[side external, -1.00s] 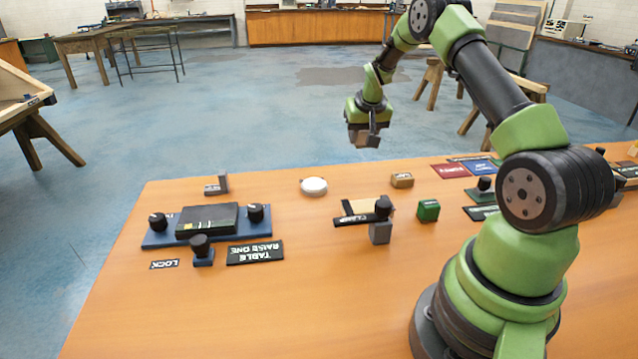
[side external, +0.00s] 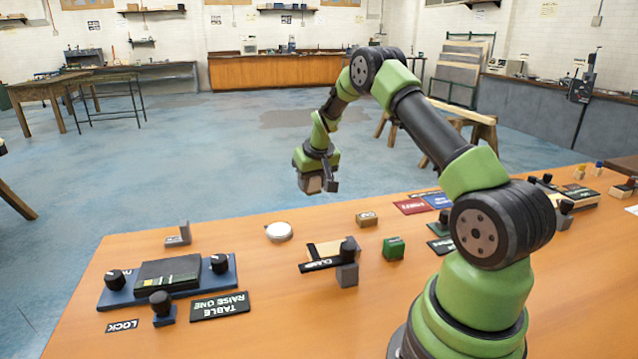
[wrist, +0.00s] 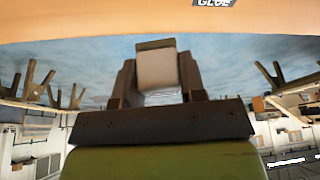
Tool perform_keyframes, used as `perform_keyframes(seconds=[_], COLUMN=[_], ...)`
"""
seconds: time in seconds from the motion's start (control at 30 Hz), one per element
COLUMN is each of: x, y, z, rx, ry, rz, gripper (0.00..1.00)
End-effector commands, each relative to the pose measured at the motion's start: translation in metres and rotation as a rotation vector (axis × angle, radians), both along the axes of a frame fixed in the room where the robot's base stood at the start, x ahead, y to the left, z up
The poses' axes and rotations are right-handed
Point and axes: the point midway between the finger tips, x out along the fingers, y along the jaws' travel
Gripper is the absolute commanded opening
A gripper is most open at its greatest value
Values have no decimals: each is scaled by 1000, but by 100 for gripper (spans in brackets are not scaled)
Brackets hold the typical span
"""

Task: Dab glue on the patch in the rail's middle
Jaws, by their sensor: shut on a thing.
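My gripper (side external: 318,184) is raised beyond the table's far edge in the side view, apart from everything on the table. It is shut on a pale block-like thing (wrist: 157,68), which has an olive strip along its end in the wrist view. A short pale wooden piece (side external: 325,248), perhaps the rail, lies behind the black CLAMP bar, beside a grey block with a black knob (side external: 347,272). The bar partly hides it, and I cannot make out a patch. A round white-topped dish (side external: 279,231) sits near the far edge. A GLUE label (wrist: 213,3) shows in the wrist view.
A blue base with black knobs (side external: 225,280) stands at the left, near a grey bracket (side external: 178,236). A tan block (side external: 367,218) and a green block (side external: 394,248) stand right of the clamp.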

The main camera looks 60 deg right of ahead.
Motion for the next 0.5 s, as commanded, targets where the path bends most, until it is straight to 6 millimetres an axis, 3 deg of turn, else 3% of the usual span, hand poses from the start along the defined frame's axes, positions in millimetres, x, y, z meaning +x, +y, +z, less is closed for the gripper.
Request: perform_keyframes(seconds=[0.3, 0.5], x=[42, 50], y=[59, 74], z=[-7, -10], rx=[7, 2], ry=[-9, -22], rz=[455, 573], gripper=[19, 19])
